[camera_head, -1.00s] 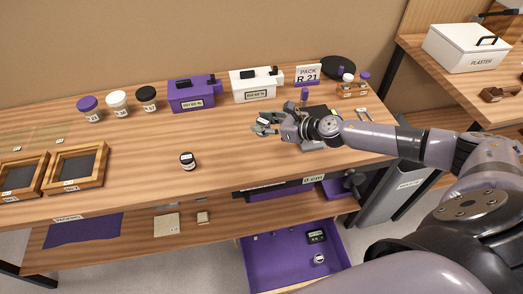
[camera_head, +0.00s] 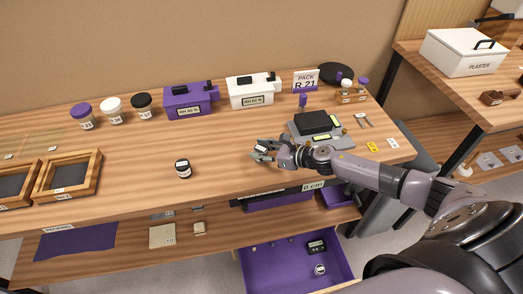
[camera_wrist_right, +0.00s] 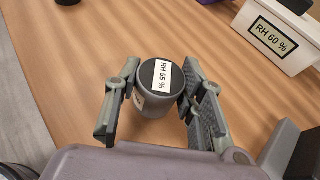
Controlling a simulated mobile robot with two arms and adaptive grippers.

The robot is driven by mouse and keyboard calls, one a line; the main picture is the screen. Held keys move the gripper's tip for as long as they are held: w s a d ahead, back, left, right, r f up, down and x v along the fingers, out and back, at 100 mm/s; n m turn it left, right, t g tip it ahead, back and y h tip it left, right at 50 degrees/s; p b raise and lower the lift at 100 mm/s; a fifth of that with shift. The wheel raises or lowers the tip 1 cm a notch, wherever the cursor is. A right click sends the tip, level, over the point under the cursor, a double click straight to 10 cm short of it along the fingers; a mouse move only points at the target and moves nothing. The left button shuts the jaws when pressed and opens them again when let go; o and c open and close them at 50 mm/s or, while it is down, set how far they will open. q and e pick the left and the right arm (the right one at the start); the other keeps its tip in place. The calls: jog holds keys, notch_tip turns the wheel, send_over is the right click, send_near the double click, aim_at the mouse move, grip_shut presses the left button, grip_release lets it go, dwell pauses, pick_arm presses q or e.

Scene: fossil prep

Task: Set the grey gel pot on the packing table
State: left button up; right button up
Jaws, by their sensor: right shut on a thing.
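The grey pot (camera_wrist_right: 150,105) shows in the right wrist view, with a dark top and a white label reading "RH 55 %". My right gripper (camera_wrist_right: 158,112) has a finger on each side of it and is shut on it. In the head view my right gripper (camera_head: 262,151) is over the front middle part of the long wooden table (camera_head: 130,180); the pot is too small there to make out clearly. I cannot tell whether the pot touches the tabletop. A sign (camera_head: 306,79) reading "PACK R 21" stands at this table's back. My left gripper is not in view.
A small black-lidded jar (camera_head: 183,169) stands left of my gripper. A grey device with a dark top (camera_head: 314,124) lies to the right. A purple box (camera_head: 190,99), a white box (camera_head: 253,91) and several jars line the back. An open purple drawer (camera_head: 290,268) is below.

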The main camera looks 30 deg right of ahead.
jog(key=shift+f, duration=0.25)
jog(key=o, duration=1.1)
jog(key=shift+o, duration=0.2)
jog(key=shift+r, duration=0.15)
jog(key=shift+r, duration=0.25)
jog(key=v, duration=0.3)
jog(key=b+v, duration=0.1)
jog(key=v, duration=0.2)
jog(key=b+v, duration=0.1)
jog(key=v, duration=0.3)
jog(key=shift+s+d+f, duration=0.1)
jog(key=shift+d+f, duration=0.05)
jog(key=shift+f, duration=0.2)
jog(key=shift+b+v, duration=0.3)
jog(key=shift+v, duration=0.65)
jog(key=shift+r, duration=0.2)
